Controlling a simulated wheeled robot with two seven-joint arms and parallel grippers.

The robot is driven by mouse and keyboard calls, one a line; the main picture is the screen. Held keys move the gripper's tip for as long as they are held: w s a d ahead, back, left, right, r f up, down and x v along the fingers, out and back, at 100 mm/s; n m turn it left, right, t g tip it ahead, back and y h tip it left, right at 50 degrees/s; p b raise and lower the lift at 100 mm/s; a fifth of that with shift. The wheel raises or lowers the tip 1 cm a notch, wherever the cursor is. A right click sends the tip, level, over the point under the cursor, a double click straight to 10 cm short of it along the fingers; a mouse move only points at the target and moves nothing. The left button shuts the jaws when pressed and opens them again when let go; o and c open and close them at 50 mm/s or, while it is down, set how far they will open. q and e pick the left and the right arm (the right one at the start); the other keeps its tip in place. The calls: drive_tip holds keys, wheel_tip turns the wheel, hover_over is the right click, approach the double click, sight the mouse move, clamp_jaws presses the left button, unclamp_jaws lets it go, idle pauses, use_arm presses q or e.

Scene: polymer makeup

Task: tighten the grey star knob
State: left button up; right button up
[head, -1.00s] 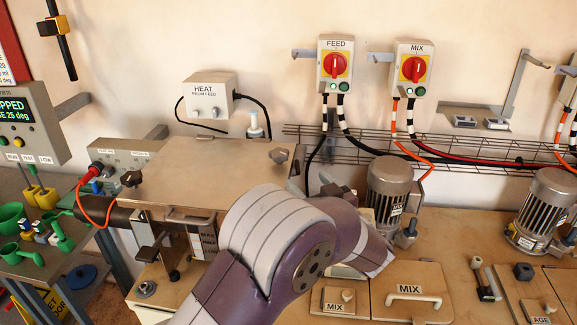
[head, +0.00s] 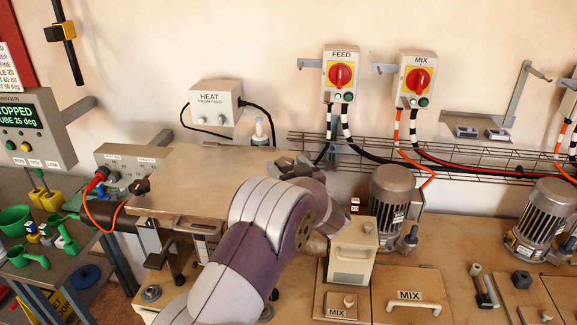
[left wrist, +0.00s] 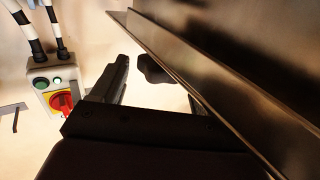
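The steel-topped box (head: 205,175) stands on the bench at left centre. A black star knob (head: 141,186) sits at its left front corner. The grey star knob is at its right back corner, where my left gripper (head: 296,166) largely covers it in the head view. In the left wrist view the knob shows as a dark lobed shape (left wrist: 152,70) beside the metal plate edge. The left gripper's fingers (left wrist: 155,82) are apart, with the knob just beyond the gap between them; I see no contact. My right gripper is not in view.
The HEAT box (head: 215,102) and the FEED (head: 341,75) and MIX (head: 417,78) switches are on the wall behind. A wire cable tray (head: 450,160) runs below them. A motor (head: 390,193) and a beige box (head: 352,250) stand right of my arm.

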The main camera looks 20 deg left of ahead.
use_arm(q)
drive_tip(key=c, duration=0.9)
drive_tip(key=shift+s+a+f+t+b, duration=0.15)
drive_tip(key=shift+t+b, duration=0.15)
drive_tip(key=shift+b, duration=0.2)
drive_tip(key=shift+m+t+h+b, duration=0.35)
drive_tip(key=shift+m+t+h, duration=0.15)
drive_tip(key=shift+m+h, duration=0.25)
drive_tip(key=shift+r, duration=0.2)
drive_tip(key=o, duration=1)
drive_tip(key=shift+s+d+f, duration=0.15)
drive_tip(key=shift+d, duration=0.1)
drive_tip(key=b+v, duration=0.3)
drive_tip(key=v, duration=0.9)
drive_tip(key=shift+s, duration=0.1)
